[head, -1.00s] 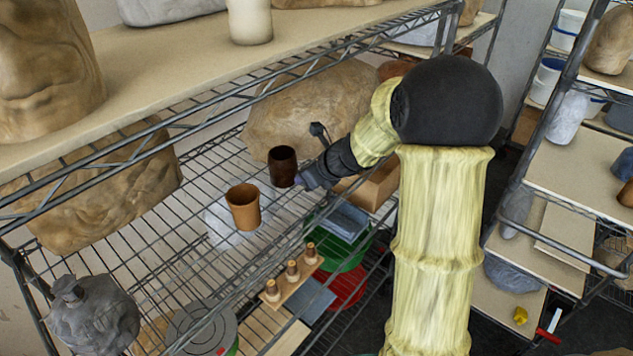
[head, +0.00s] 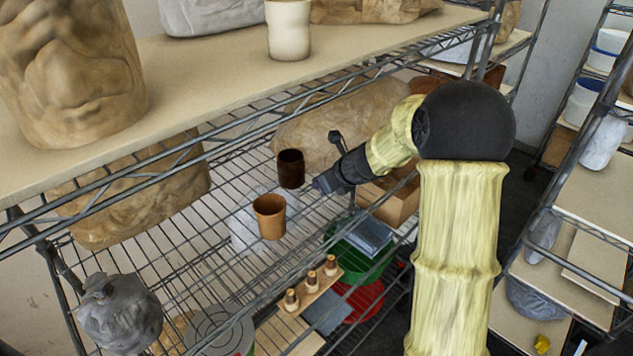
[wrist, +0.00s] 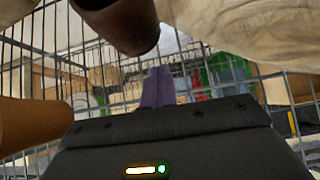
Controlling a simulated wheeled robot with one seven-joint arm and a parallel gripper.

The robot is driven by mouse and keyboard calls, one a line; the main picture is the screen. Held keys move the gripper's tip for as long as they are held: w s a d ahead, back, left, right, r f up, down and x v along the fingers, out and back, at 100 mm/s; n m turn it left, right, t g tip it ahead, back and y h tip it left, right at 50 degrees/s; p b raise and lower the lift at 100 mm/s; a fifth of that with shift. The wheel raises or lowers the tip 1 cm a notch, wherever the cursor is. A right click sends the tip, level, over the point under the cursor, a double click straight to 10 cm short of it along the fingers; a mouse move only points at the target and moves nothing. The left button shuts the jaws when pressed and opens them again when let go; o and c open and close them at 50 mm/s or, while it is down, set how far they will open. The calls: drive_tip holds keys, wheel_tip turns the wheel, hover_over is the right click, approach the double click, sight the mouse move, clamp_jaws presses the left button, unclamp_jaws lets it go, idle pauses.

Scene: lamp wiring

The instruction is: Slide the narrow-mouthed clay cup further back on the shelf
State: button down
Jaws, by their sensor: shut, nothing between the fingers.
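Two clay cups stand upright on the wire shelf (head: 215,262) in the head view. The dark brown cup (head: 291,170), which looks the straighter and narrower-mouthed one, is farther back. The orange-tan cup (head: 269,218) flares at the mouth and stands nearer and a little left. My gripper (head: 317,185) is shut and empty, just right of the dark cup; a small gap seems to show. In the wrist view, my shut fingers (wrist: 157,88) point ahead, the dark cup (wrist: 118,28) fills the top and the tan cup (wrist: 30,125) the left edge. Contact with the dark cup is unclear.
A large tan rock-like lump (head: 325,125) lies behind the dark cup. An upper board (head: 215,60) overhangs the shelf. A peg block (head: 312,285) shows below on the right. Bare wire lies left of the cups.

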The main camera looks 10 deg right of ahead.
drive_tip(key=shift+s+d+f+b, duration=0.1)
drive_tip(key=shift+s+d+b, duration=0.25)
drive_tip(key=shift+s, duration=0.5)
drive_tip(key=a+v, duration=0.1)
drive_tip(key=v, duration=0.9)
drive_tip(key=s+f+n+g+h+b, duration=0.2)
drive_tip(key=s+f+n, duration=0.5)
drive_tip(key=s+n, duration=0.3)
drive_tip(key=s+f+n+g+h+b, duration=0.2)
drive_tip(key=s+f+n, duration=0.5)
drive_tip(key=n, duration=1.1)
drive_tip(key=s+h, duration=0.1)
drive_tip(key=s, duration=0.3)
drive_tip(key=shift+d+n+g, duration=0.2)
drive_tip(key=shift+n+g, duration=0.1)
drive_tip(key=shift+n, duration=0.1)
